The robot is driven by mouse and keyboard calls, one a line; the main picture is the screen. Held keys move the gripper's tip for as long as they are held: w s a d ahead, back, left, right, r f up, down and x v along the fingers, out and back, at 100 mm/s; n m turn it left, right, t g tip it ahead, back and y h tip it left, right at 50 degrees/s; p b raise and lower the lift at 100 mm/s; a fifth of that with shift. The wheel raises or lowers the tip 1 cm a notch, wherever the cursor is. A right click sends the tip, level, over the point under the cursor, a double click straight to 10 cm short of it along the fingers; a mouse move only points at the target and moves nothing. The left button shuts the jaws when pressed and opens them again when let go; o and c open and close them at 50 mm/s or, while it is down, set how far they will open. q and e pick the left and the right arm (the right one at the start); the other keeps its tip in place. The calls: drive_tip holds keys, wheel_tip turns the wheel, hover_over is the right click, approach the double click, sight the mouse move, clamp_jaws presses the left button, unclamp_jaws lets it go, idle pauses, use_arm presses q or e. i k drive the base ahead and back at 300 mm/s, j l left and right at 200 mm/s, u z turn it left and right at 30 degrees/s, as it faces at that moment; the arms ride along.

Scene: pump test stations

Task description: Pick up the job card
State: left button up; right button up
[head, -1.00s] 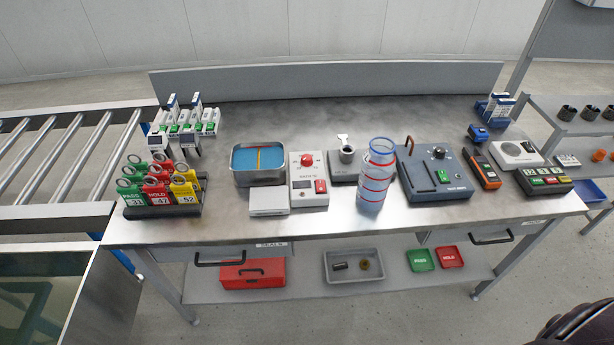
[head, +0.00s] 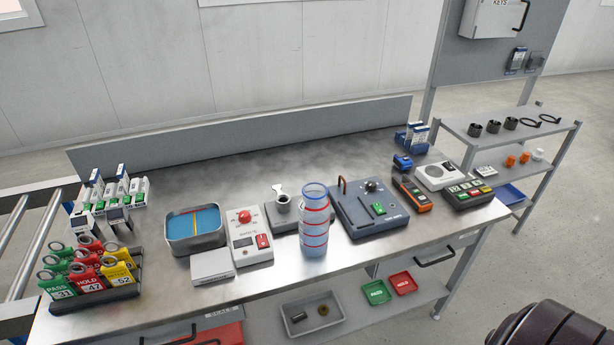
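I cannot tell for sure which thing is the job card. White and blue cards or packets stand in a blue holder (head: 403,139) at the back right of the steel bench. Two small dark blue pockets, a left one (head: 516,60) and a right one (head: 534,62), hang on the grey upright panel; what they hold is too small to read. Neither of my grippers is in view. A dark rounded part, probably of my own arm, shows at the bottom right corner.
The steel bench (head: 350,268) carries PASS, HOLD and yellow tags (head: 88,286), a blue-lined tray (head: 194,243), a clear red-ringed cylinder (head: 314,238) and a blue tester (head: 370,219).

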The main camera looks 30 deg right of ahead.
sight(420, 136)
drive_tip(key=z, duration=1.75)
